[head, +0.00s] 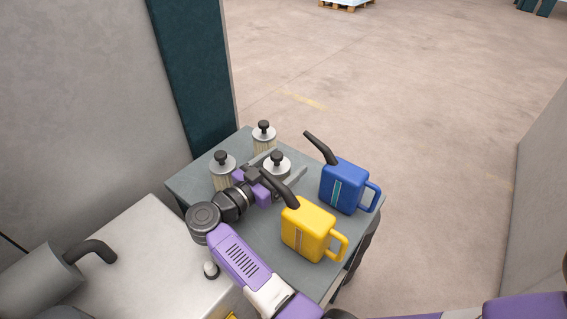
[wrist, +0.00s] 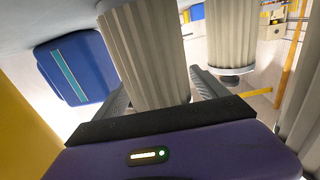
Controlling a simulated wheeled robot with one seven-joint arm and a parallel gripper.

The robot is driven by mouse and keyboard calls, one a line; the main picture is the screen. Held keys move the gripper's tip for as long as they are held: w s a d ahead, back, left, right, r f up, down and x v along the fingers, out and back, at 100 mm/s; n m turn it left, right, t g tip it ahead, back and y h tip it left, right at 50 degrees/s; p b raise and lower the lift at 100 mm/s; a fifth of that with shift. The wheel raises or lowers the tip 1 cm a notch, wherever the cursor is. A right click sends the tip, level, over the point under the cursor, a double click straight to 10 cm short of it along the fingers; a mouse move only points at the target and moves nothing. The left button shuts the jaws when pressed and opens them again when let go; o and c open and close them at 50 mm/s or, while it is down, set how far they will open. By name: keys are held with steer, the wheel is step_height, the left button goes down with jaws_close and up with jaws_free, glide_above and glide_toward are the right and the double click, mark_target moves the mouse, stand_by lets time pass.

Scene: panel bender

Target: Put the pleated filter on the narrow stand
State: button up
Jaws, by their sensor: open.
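Three pleated filters with metal caps and black knobs stand on a grey table (head: 262,226) in the head view: one at the back (head: 263,143), one at the left (head: 222,180) and one in the middle (head: 277,163). My gripper (head: 283,165) is open, with its fingers on either side of the middle filter. In the wrist view the gripper (wrist: 160,85) has that filter's pale pleated body (wrist: 147,55) between its fingers; whether they touch it, I cannot tell. I cannot make out which surface is the narrow stand.
A yellow can (head: 308,232) stands close in front of the gripper, and a blue can (head: 343,187) stands to the right. A pale cabinet top (head: 135,245) with a dark bent pipe lies left of the table. Open floor (head: 430,150) lies beyond the table.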

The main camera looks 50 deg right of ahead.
steer(key=shift+s+f, duration=0.1)
steer(key=shift+f, duration=0.35)
steer(key=shift+r, duration=0.15)
steer(key=a+r+b, duration=0.1)
steer(key=a+b, duration=0.1)
steer(key=a, duration=1)
steer(key=shift+w+r, duration=0.15)
steer(key=shift+w, duration=0.25)
